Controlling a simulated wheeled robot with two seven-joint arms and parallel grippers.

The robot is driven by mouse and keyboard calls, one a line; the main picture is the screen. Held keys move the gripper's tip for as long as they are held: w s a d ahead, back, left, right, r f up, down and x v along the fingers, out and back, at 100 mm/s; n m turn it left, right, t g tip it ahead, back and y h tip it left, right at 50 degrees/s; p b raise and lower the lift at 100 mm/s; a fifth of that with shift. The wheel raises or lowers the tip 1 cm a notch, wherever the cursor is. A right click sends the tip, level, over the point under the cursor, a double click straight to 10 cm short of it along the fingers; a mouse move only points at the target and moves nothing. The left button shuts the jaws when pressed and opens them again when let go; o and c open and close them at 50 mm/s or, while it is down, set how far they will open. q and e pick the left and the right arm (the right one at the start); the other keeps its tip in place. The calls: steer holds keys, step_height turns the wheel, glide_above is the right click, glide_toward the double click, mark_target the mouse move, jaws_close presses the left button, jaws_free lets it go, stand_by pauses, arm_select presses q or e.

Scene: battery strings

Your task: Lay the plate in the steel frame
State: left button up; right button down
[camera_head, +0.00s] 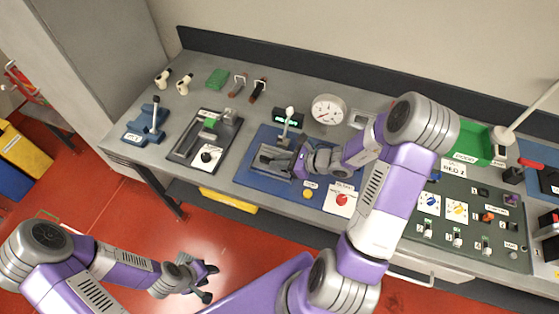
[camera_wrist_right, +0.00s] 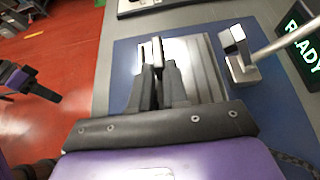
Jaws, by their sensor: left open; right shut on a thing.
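The steel frame (camera_head: 268,158) is a grey fixture on a blue mat in the middle of the bench; it also shows under my right gripper in the right wrist view (camera_wrist_right: 213,75). My right gripper (camera_head: 297,163) is at the frame's right side. In the right wrist view its fingers (camera_wrist_right: 156,70) are shut on a small pale upright piece (camera_wrist_right: 157,48), which seems to be part of the plate. A bright flat surface lies beside it; I cannot tell where plate ends and frame begins. My left gripper (camera_head: 209,282) is open and empty above the red floor.
A lever post (camera_head: 289,118) and a lit green READY sign (camera_wrist_right: 303,40) stand behind the frame. A round dial (camera_head: 328,109) is further right. A dark tray fixture (camera_head: 190,150) is to the left. A red button (camera_head: 342,199) sits near the bench's front edge.

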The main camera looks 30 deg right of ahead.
steer(key=shift+f+b, duration=0.3)
steer(key=c, duration=1.1)
jaws_free()
steer(key=shift+r+p, duration=0.4)
steer(key=shift+p, duration=0.05)
steer(key=shift+r+p, duration=0.5)
steer(key=v, duration=0.7)
steer(key=shift+s+d+f+p, duration=0.15)
steer(key=shift+s+f+p, duration=0.05)
steer(key=shift+s+p, duration=0.1)
steer(key=shift+w, duration=0.1)
